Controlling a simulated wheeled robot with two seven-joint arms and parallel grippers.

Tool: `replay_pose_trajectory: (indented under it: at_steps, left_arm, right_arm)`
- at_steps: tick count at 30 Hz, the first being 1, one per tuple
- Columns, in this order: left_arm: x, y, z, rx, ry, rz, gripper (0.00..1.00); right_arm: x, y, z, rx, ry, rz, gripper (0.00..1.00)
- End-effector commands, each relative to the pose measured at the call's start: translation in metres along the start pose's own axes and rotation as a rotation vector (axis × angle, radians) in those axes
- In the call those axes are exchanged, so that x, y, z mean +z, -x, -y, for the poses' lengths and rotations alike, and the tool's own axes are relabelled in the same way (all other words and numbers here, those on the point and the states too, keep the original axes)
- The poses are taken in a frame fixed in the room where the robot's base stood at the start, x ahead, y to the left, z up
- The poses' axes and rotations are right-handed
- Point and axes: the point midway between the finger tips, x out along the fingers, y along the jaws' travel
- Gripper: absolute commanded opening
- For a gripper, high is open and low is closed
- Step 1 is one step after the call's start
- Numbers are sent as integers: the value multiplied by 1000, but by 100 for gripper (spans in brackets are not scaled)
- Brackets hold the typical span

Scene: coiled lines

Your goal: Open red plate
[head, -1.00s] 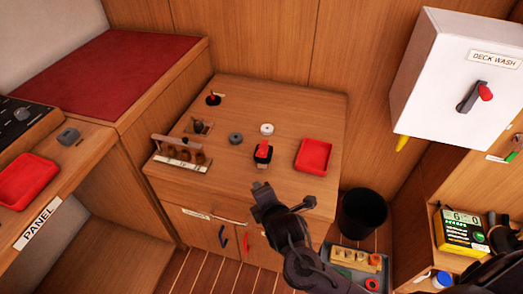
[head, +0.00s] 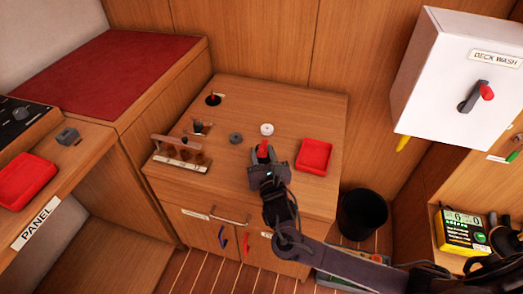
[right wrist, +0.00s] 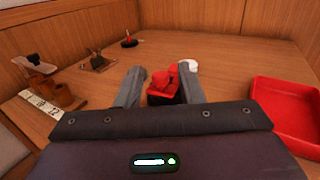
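A small red-topped piece on a black base (head: 264,147) stands on the wooden counter; I cannot tell whether it is the red plate that the task names. My right gripper (head: 265,157) is at it, with its fingers apart on either side. In the right wrist view the red piece (right wrist: 164,82) shows between the two fingers, with its black base partly hidden by my gripper. I cannot tell whether the fingers touch it. A red square tray (head: 314,155) lies to its right. My left gripper is not in view.
A white round knob (head: 267,129) and a grey one (head: 236,138) stand close behind the red piece. A wooden rack (head: 180,153) is at left. A black bin (head: 362,213) and the white deck wash box (head: 455,75) are at right. Another red tray (head: 27,180) lies far left.

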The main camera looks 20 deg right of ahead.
Motion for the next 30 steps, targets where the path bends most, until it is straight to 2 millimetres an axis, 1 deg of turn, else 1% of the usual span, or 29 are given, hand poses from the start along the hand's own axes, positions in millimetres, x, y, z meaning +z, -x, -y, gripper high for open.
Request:
replay_pose_trajectory:
  at_steps: [1,4,13,14,21,30]
  left_arm:
    - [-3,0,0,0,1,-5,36]
    - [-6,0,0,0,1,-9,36]
    - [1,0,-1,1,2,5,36]
    - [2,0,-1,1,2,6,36]
    - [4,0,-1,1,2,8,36]
    - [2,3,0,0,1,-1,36]
  right_arm:
    - [0,-6,0,-1,0,2,34]
    - [0,-13,0,0,0,0,34]
    - [0,-16,0,0,-2,-1,34]
    - [0,-16,0,0,-2,-1,32]
    - [0,-16,0,0,-2,-2,0]
    - [1,-15,2,22,0,-2,0]
